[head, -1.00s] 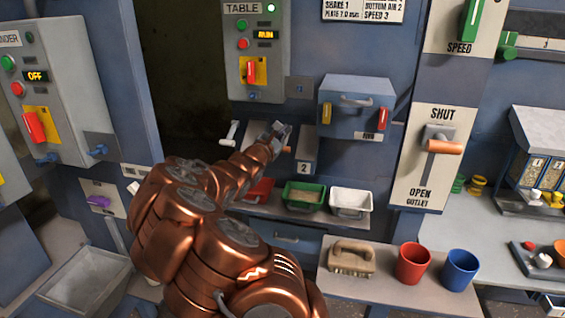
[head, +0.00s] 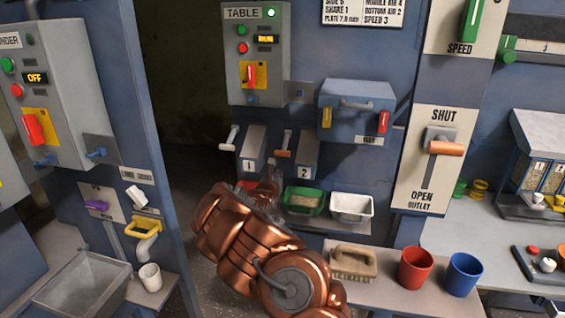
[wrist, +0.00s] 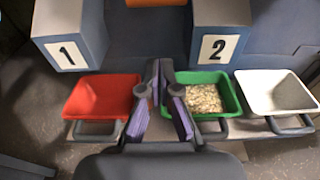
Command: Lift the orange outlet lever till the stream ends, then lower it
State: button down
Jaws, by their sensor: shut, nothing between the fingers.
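An orange-handled lever (head: 283,153) sits between spout 1 (head: 251,150) and spout 2 (head: 306,155); an orange edge (wrist: 147,3) shows at the top of the wrist view. Another orange handle (head: 445,148) is at the SHUT end of the OUTLET panel's slot. My gripper (wrist: 160,70) is shut and empty, below the spouts and over the gap between the red tray (wrist: 103,97) and the green tray (wrist: 232,92). Pale grain (wrist: 205,99) lies in the green tray. I see no falling stream under spout 2. My arm partly hides the red tray in the head view.
A white tray (head: 351,204) stands right of the green one. A brush (head: 352,262), a red cup (head: 415,267) and a blue cup (head: 461,273) stand on the front shelf. A white-handled lever (head: 230,138) is left of spout 1. A blue cabinet wall (head: 160,215) borders the left.

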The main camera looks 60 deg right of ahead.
aim_at(285, 143)
jog(key=w+d+r+p, duration=0.1)
jog(key=d+r+p, duration=0.1)
jog(key=d, duration=0.3)
jog(key=shift+w+d+r, duration=0.2)
jog(key=shift+w+r, duration=0.1)
jog(key=shift+r, duration=0.3)
dwell(0.3)
jog(key=shift+a+r, duration=0.1)
dwell(0.4)
jog(key=shift+a+r+y+p, duration=0.1)
jog(key=shift+y+p, duration=0.2)
jog(key=shift+p, duration=0.1)
